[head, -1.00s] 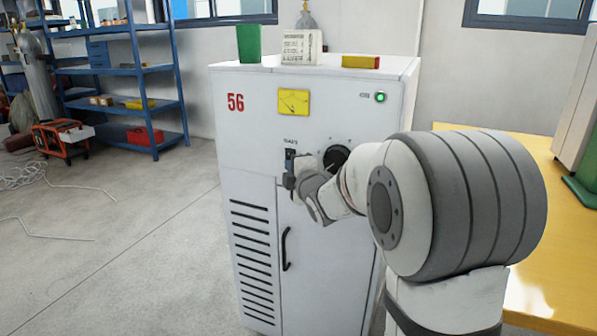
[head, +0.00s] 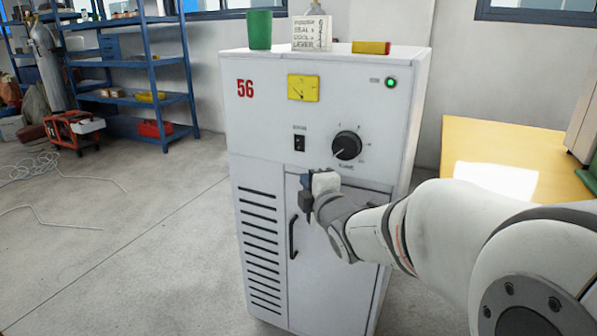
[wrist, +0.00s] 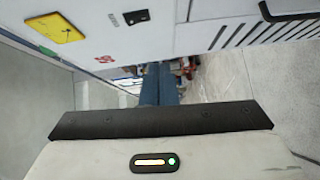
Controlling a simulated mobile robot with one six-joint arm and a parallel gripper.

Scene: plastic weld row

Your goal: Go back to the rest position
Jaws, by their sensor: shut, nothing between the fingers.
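My gripper (head: 306,197) is in front of the white cabinet (head: 262,135) in the head view, below the black switch (head: 300,143) and the dial knob (head: 346,146). It is shut and empty. It overlaps the top of the cabinet door in the picture; I cannot tell the exact gap. My arm reaches in from the lower right. In the wrist view the dark edge of my gripper (wrist: 155,120) crosses the lower part, and the cabinet face with its yellow meter (wrist: 54,28) and switch (wrist: 136,17) fills the top.
A green cup (head: 259,30), a printed sign (head: 311,33) and a red-yellow block (head: 371,47) stand on the cabinet. A green lamp (head: 390,83) is lit. A yellow table (head: 480,150) is at right, blue shelves (head: 150,60) at back left. Floor at left is mostly clear.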

